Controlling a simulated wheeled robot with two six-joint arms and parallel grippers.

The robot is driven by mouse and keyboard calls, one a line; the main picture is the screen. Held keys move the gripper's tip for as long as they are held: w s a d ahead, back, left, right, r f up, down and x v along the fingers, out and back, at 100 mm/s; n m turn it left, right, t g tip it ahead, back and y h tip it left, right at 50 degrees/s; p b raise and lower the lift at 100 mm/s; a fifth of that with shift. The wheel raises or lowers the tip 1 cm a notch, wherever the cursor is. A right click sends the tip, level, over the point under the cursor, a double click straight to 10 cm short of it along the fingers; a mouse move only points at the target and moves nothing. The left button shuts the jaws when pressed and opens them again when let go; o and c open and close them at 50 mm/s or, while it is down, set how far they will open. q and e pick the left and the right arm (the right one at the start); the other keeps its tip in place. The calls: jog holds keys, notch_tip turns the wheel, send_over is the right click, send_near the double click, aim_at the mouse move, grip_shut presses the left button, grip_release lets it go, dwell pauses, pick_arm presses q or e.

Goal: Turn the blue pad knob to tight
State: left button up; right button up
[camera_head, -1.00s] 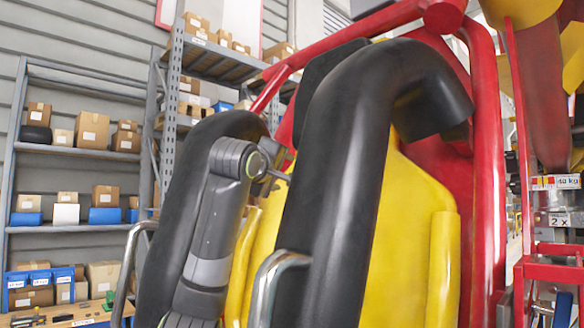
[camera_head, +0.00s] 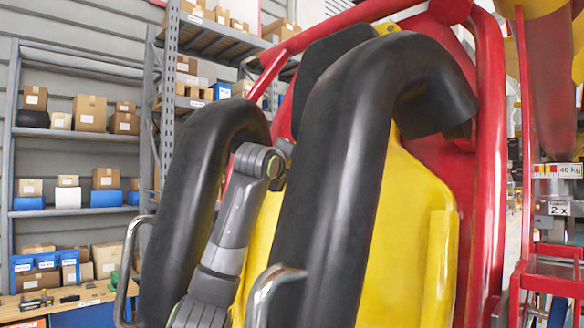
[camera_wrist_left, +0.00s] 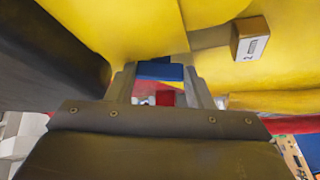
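My left arm reaches up between the two black padded tubes of a yellow seat (camera_head: 411,200) in the head view. Its gripper is hidden behind the nearer tube (camera_head: 335,150). In the left wrist view my left gripper (camera_wrist_left: 159,76) has its two fingers apart. A blue part (camera_wrist_left: 160,71) shows at the fingertips, spanning most of the gap; whether it is the pad knob, and whether the fingers touch it, I cannot tell. The knob does not show in the head view. My right gripper is in neither view.
The farther black tube (camera_head: 205,165) stands left of my arm, leaving a narrow gap. Metal handles (camera_head: 128,265) stick out in front. A red frame (camera_head: 486,170) surrounds the seat. A small block with a white label (camera_wrist_left: 250,40) sits on yellow in the wrist view. Shelves (camera_head: 75,133) hold boxes behind.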

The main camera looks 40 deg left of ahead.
pick_arm(q)
jog(key=shift+f, duration=0.1)
jog(key=c, duration=0.3)
jog(key=shift+a+f+m+t+h, duration=0.15)
jog(key=shift+m+t+h, duration=1)
jog(key=shift+m, duration=1.85)
jog(key=shift+a+f+m+t+h, duration=0.1)
jog(key=shift+a+m+t+h, duration=0.25)
jog(key=shift+m+h, duration=2)
jog(key=shift+a+f+m+t+h, duration=0.1)
jog(key=shift+m+t+h, duration=0.75)
jog(key=shift+m, duration=2.8)
jog(key=o, duration=0.7)
jog(key=shift+s, duration=0.1)
